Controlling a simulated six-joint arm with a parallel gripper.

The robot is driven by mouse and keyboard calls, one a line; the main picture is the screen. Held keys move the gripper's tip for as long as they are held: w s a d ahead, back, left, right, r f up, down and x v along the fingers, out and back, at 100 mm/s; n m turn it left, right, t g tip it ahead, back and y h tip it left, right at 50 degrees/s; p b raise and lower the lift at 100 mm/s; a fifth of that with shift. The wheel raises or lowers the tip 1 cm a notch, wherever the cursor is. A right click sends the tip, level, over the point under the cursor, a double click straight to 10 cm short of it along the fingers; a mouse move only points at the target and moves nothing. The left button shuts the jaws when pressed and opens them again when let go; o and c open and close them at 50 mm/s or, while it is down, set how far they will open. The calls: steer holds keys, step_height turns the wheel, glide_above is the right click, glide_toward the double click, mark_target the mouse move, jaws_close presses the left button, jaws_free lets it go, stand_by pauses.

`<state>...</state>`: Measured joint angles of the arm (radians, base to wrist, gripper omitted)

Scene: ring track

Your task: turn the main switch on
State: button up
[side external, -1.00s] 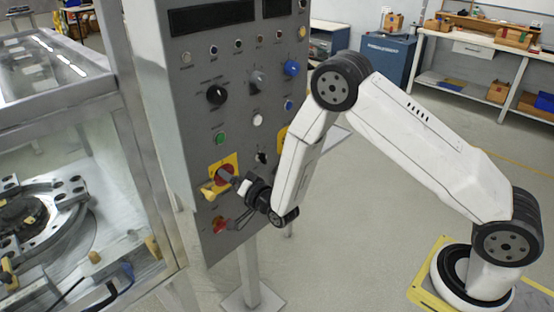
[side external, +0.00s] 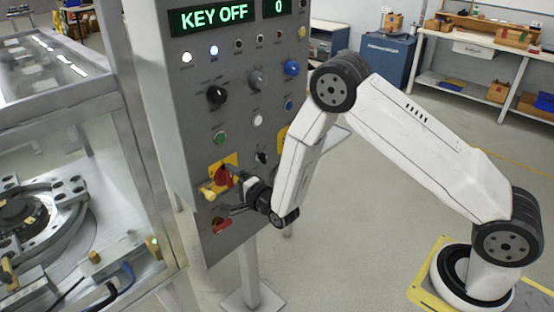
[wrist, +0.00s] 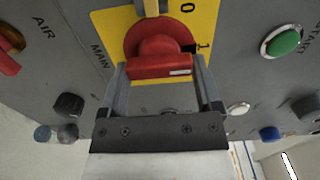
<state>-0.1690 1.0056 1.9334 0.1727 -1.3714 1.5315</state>
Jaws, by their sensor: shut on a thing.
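In the side view the red handle (side external: 222,178) sits low on the grey panel. My gripper (wrist: 160,75) is shut on the handle, one finger on each side of it. My gripper (side external: 236,184) reaches it from the right in the side view and covers part of the plate. The lit display (side external: 213,16) reads KEY OFF.
The grey panel (side external: 180,130) carries several knobs, buttons and lamps. A red lever (side external: 222,225) sits just below my gripper, and a green button (side external: 219,138) above. A glass-walled cell (side external: 105,150) stands to the left.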

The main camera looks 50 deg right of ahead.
stand_by(0.4)
steer(key=o, duration=1)
steer(key=shift+o, duration=0.2)
steer(key=shift+s, duration=0.15)
steer(key=s, duration=0.7)
steer(key=shift+s, duration=0.3)
steer(key=s+d+r+n+g, duration=0.3)
steer(key=s+n+g, duration=0.4)
steer(key=s+n, duration=0.2)
steer(key=s+d+r+n+g, duration=0.2)
steer(key=s+d+n+g, duration=0.1)
steer(key=s+n+g, duration=0.5)
steer(key=shift+s+d+r+n, duration=0.2)
steer(key=shift+s+r+n, duration=0.25)
steer(key=shift+s, duration=0.65)
